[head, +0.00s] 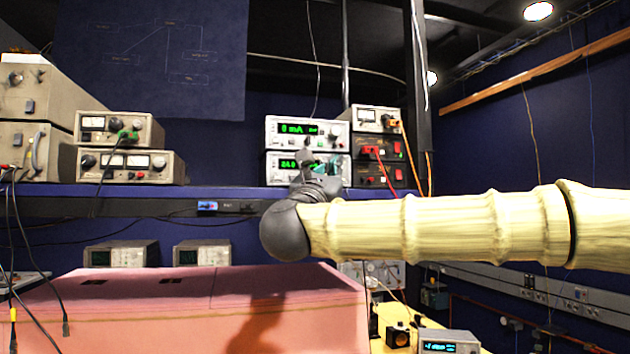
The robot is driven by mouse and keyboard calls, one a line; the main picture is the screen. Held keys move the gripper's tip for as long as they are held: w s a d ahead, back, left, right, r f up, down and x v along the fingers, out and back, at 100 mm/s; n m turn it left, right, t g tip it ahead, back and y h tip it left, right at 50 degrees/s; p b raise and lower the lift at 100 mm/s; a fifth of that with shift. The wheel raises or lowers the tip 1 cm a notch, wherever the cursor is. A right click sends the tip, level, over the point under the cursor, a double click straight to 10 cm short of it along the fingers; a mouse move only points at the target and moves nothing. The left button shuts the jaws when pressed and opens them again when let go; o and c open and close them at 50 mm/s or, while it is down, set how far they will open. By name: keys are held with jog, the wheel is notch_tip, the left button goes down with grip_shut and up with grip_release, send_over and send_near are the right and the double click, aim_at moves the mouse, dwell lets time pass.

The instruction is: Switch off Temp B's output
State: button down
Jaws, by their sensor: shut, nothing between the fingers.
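Two stacked white instruments with green displays stand on the blue shelf at the centre. The upper instrument (292,127) reads about "0 mA". The lower instrument (281,167) reads about "24.0". I cannot read a Temp B label on either one. My gripper (309,150) is small in the view and points up and away, in front of these two instruments. It is shut and empty, and overlaps the lower front panel and part of the upper one. The dark wrist hides some controls. I cannot tell whether the fingers touch a panel.
Beige meters (129,165) stand on the shelf (225,191) at left; a meter and dark units with red leads (380,160) stand at right. A pink foam block (180,310) fills the lower left. A small display unit (448,342) sits at lower right.

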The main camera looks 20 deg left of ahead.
jog(key=w+a+p, duration=0.4)
jog(key=w+a, duration=0.1)
jog(key=w, duration=0.2)
jog(key=shift+w+p, duration=0.15)
jog(key=shift+p, duration=0.25)
jog(key=shift+w, duration=0.1)
dwell(1.5)
jog(key=shift+w+a+b, duration=0.15)
jog(key=shift+w+b, duration=0.1)
jog(key=shift+b, duration=0.1)
jog(key=shift+w+a+b, duration=0.2)
jog(key=shift+w+b, duration=0.1)
dwell(1.6)
